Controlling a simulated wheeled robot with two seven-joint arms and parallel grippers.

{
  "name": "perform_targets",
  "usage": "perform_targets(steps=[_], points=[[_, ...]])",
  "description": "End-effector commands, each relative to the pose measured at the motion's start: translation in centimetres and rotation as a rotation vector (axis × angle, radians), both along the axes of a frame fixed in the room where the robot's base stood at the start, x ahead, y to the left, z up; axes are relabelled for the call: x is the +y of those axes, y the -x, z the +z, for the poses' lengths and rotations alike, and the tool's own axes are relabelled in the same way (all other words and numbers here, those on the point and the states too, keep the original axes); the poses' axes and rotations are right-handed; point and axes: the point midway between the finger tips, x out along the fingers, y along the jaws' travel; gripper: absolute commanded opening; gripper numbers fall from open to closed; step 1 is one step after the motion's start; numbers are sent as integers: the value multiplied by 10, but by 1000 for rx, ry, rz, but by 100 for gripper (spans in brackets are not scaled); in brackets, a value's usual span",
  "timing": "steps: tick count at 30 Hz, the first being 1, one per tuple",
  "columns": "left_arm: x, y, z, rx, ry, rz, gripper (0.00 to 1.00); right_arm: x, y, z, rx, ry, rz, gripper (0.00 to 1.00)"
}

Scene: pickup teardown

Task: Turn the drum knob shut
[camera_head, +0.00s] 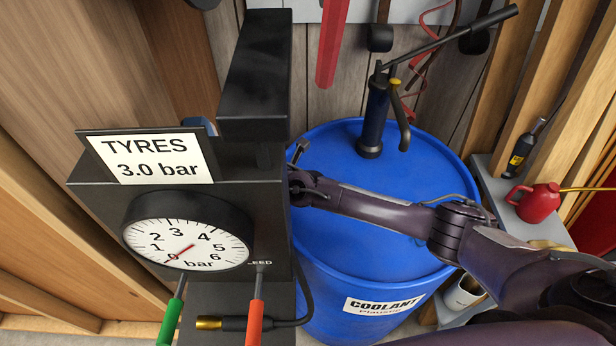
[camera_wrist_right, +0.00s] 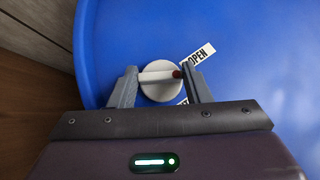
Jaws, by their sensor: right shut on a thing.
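The drum knob (camera_wrist_right: 158,91) is a round white knob with a raised bar across it and a dark red dot at the bar's right end. It sits on the blue drum (camera_head: 425,165); the head view does not show the knob clearly. My right gripper (camera_wrist_right: 159,76) is shut on the knob, a finger at each end of the bar. An OPEN label (camera_wrist_right: 199,55) lies just above and right of the red dot. A second label (camera_wrist_right: 183,101) is mostly hidden behind the right finger. My left gripper is not in view.
A black post with a pressure gauge (camera_head: 187,242) and a TYRES 3.0 bar sign (camera_head: 155,158) stands left of the drum. A hand pump (camera_head: 375,115) stands at the drum's back. A red can (camera_head: 537,203) sits on a shelf at right.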

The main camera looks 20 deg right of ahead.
Motion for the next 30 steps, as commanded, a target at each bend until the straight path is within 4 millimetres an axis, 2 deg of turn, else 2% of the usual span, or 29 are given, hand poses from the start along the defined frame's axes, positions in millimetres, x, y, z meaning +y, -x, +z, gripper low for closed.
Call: perform_targets(steps=[14,30], points=[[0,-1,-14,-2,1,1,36,5,-4,-3,3,-1,-455,21],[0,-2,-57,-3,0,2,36,5,-9,-4,2,-1,-894,21]])
